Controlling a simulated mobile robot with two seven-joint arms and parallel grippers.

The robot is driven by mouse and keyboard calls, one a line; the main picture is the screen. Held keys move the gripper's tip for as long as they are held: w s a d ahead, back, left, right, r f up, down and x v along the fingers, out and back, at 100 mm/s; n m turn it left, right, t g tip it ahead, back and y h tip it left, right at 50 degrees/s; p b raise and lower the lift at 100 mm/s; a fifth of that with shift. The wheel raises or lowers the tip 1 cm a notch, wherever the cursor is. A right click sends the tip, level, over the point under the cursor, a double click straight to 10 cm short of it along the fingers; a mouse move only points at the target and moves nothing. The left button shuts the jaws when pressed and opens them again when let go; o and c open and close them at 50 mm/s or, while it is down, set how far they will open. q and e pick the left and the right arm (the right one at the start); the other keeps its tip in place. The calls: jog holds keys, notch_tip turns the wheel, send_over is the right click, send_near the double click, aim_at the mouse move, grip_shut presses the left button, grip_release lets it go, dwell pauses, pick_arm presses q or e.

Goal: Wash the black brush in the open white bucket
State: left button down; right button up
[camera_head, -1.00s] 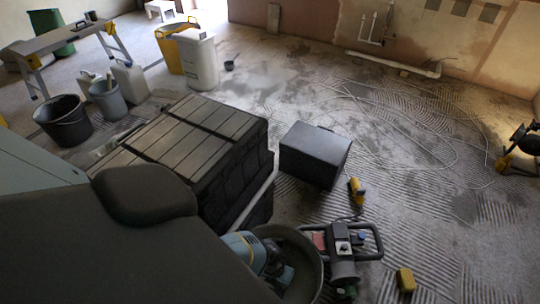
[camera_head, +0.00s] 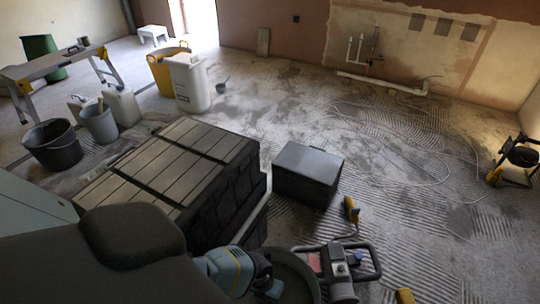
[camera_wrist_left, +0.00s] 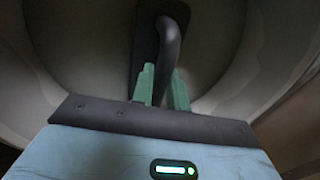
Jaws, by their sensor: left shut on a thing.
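The open white bucket (camera_head: 312,275) stands at the bottom of the head view, in shadow and partly cut off. Its pale curved inner wall (camera_wrist_left: 235,45) surrounds the brush in the left wrist view. My left gripper (camera_wrist_left: 163,88) is shut on the curved dark handle of the black brush (camera_wrist_left: 171,42). The brush's dark flat part lies beyond the handle, within the bucket's outline. In the head view my left gripper (camera_head: 272,288) reaches over the bucket's left rim. The brush's underside is hidden, and I cannot tell whether it touches liquid. My right gripper is out of view.
A black box (camera_head: 308,175) and a large dark slatted crate (camera_head: 170,165) stand beyond the bucket. A dark tool with a looped handle (camera_head: 340,270) is right of the bucket. A yellow-handled tool (camera_head: 351,210) lies on the floor. Several buckets stand upper left.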

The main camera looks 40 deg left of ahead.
pick_arm(q)
notch_tip(320, 180, up, 3)
jog(key=shift+w+p, duration=0.15)
jog(key=shift+p, duration=1.1)
notch_tip(320, 180, up, 6)
jog(key=p, duration=0.5)
notch_tip(320, 180, up, 9)
jog(key=p, duration=0.7)
jog(key=shift+r, duration=0.15)
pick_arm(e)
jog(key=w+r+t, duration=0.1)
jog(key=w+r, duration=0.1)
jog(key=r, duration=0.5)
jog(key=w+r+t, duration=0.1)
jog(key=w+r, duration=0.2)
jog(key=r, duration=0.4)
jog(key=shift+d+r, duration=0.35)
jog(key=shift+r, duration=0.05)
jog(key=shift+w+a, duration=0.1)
